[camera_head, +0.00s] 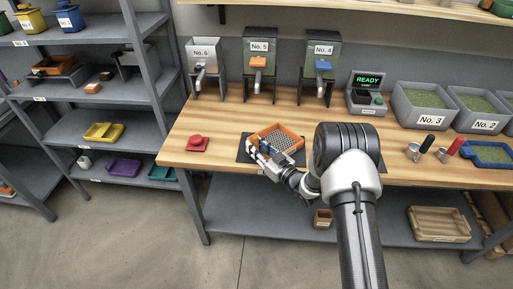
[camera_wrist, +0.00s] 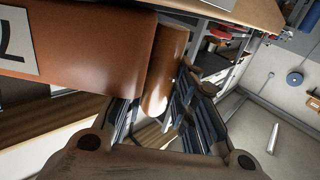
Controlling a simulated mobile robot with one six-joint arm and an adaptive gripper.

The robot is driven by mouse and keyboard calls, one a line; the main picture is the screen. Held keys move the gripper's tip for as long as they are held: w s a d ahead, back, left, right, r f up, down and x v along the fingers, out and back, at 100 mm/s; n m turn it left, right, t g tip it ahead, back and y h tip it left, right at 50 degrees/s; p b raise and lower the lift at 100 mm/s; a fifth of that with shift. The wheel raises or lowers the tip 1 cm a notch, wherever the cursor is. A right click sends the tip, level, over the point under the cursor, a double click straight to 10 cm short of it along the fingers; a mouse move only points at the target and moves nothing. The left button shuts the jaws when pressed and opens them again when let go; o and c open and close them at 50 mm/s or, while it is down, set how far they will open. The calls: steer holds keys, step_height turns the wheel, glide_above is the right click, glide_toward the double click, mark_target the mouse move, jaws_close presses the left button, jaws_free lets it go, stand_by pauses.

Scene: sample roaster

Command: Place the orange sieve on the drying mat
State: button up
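The orange sieve (camera_head: 279,136), a square frame with a mesh bottom, is at the front of the wooden bench, over the dark drying mat (camera_head: 243,153). The mat shows around its left and lower edges. I cannot tell whether the sieve fully rests on it. My gripper (camera_head: 259,150) is at the sieve's front left side. In the wrist view the sieve's orange wall (camera_wrist: 95,50) with a white label fills the upper left. Its rounded handle (camera_wrist: 165,65) lies between my fingers (camera_wrist: 160,105), which appear shut on it. The finger contact is partly hidden.
A red object (camera_head: 197,143) sits left of the mat. Machines No. 6 (camera_head: 204,50), No. 5 (camera_head: 262,48) and No. 4 (camera_head: 323,48) stand behind. Grey bins (camera_head: 420,98), a blue tray (camera_head: 488,154) and small tools (camera_head: 427,143) are at the right. Bench left of the machines is clear.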

steer(key=o, duration=0.4)
steer(key=shift+o, duration=0.2)
